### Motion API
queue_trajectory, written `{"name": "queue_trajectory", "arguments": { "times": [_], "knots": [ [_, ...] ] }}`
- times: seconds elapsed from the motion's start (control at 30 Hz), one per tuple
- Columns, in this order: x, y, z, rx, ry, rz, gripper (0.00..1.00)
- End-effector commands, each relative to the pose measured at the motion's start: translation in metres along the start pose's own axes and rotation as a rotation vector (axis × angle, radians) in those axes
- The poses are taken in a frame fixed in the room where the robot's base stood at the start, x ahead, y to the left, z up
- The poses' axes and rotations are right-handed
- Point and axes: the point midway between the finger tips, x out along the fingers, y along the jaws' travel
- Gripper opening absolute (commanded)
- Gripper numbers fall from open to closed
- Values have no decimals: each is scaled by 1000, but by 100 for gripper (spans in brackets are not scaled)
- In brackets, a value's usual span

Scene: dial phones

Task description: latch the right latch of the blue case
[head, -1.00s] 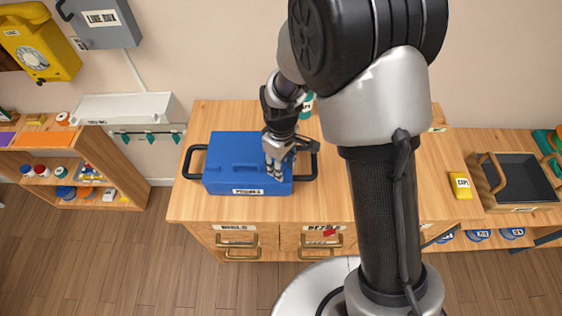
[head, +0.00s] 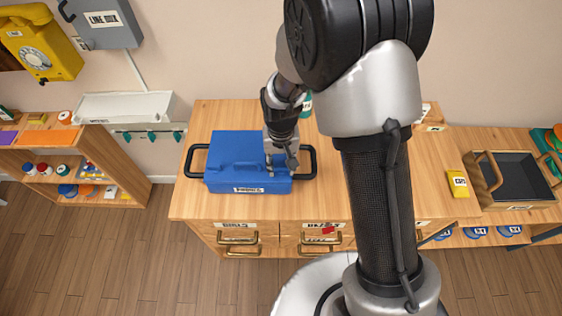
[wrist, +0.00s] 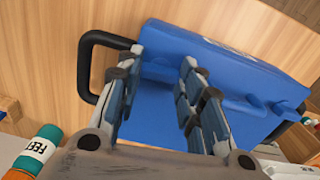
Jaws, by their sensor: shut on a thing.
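The blue case (head: 232,150) stands on the wooden counter, with a black handle at each end and a white label on its front. My gripper (head: 281,162) is at the case's right end, beside the right handle (head: 309,162). In the wrist view my gripper (wrist: 163,57) reaches over the blue case (wrist: 160,100), its fingertips at the label-side edge near the right handle (wrist: 85,70). The fingers are some way apart, with blue case surface between them; they are shut on a part of the case there. The right latch is hidden or cannot be told apart from the fingers.
The counter (head: 200,205) is clear in front of the case. A yellow box (head: 457,184) and a dark tray (head: 515,178) are farther right. A wall shelf (head: 125,106) hangs at left.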

Motion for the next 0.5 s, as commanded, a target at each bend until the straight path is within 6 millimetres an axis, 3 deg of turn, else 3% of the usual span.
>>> {"name": "queue_trajectory", "arguments": {
  "times": [0.5],
  "knots": [
    [0,0,0,111,1,0,11]
  ]
}}
